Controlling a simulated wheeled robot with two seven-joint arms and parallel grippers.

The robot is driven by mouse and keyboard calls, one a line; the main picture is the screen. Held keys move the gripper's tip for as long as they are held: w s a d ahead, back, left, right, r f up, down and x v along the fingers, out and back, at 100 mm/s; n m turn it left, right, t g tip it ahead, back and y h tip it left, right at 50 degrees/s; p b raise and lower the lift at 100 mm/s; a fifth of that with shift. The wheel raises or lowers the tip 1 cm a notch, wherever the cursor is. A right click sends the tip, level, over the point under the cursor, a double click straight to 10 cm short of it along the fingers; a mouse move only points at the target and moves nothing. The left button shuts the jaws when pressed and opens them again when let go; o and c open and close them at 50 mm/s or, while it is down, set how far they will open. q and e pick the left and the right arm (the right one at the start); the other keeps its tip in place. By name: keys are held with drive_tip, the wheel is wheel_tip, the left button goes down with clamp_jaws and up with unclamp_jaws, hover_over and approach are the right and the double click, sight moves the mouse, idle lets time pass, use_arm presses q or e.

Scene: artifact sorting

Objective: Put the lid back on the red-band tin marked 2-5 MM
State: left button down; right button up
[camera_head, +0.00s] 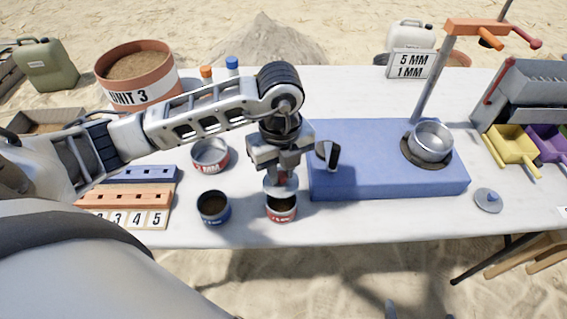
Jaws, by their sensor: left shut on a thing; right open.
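My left gripper (281,178) points down and is shut on a small grey lid (270,186) with a reddish knob, mostly hidden by the fingers. The lid is right above an open red-band tin (283,214) with dark contents; I cannot tell whether they touch. The print on this tin is too small to read. Another red-band tin (211,157), wider and marked with MM, stands behind to the left. What seem to be my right gripper's fingertips (418,314) just show at the bottom edge, apart and empty.
An open blue-band tin (213,208) stands just left. A blue block (385,182) with a metal pan (431,141) is at right. A blue-knobbed lid (488,200) lies near the right front. Slotted racks (125,197) lie left. The table front is narrow.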

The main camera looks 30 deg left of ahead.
sight(281, 185)
use_arm(q)
wheel_tip(281, 185, down, 3)
drive_tip(key=shift+b, duration=1)
drive_tip(key=shift+f+b, duration=0.55)
drive_tip(key=shift+f, duration=0.2)
drive_tip(key=shift+f+b, duration=0.3)
drive_tip(key=shift+f, duration=0.1)
use_arm(e)
drive_tip(key=shift+a+f, duration=0.35)
drive_tip(key=shift+f, duration=0.55)
drive_tip(key=shift+w+a, duration=0.1)
drive_tip(key=shift+w, duration=0.15)
use_arm(q)
drive_tip(key=shift+f, duration=0.15)
use_arm(e)
drive_tip(key=shift+s+f, duration=0.15)
drive_tip(key=shift+s, duration=0.1)
